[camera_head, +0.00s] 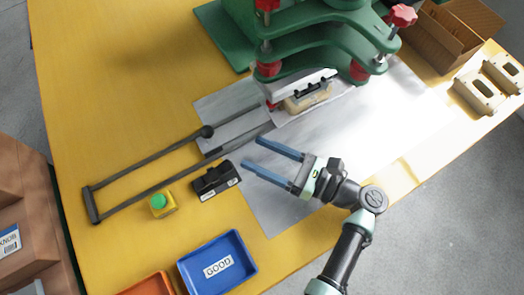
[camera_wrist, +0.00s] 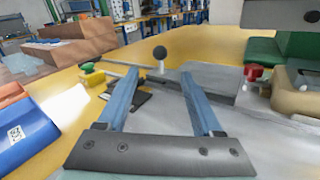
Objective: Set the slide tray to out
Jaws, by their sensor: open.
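The slide tray (camera_head: 282,117) is a grey metal plate with a beige part (camera_head: 308,99) on it, partly hidden beneath the green press. Two dark rails run from it to the left, joined by an end bar (camera_head: 91,205). A black ball knob (camera_head: 206,132) stands at the rails and also shows in the wrist view (camera_wrist: 160,52). My gripper (camera_head: 251,152) has blue fingers, open and empty, pointing left toward the rails. In the wrist view the knob stands beyond the fingertips (camera_wrist: 160,76), between them in the picture and apart from them.
The green press (camera_head: 330,40) stands at the back. A black switch box (camera_head: 215,180) lies close to my fingertips, with a green button on a yellow box (camera_head: 161,204) beside it. A blue GOOD bin (camera_head: 245,262) is at the front. The yellow table is clear at far left.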

